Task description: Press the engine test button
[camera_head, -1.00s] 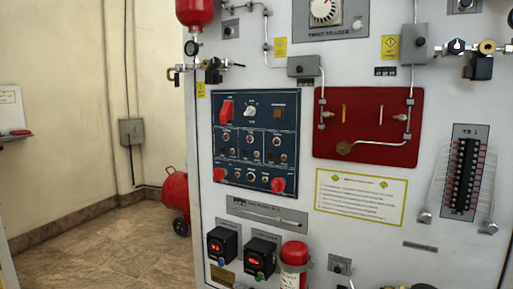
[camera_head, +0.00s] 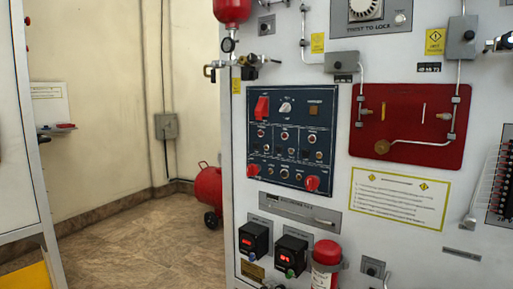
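A dark blue control panel (camera_head: 291,138) is mounted on the white trainer board. The labels are too small to read, so I cannot tell which control is the engine test button. Neither of my grippers shows in the head view.
The trainer board (camera_head: 400,265) fills the right side. Two black boxes with red displays (camera_head: 254,240) and a red cylinder (camera_head: 325,262) stick out below the panel. A red tank (camera_head: 208,190) stands on the floor behind. Tiled floor (camera_head: 140,240) is open at left, beside another white frame (camera_head: 40,200).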

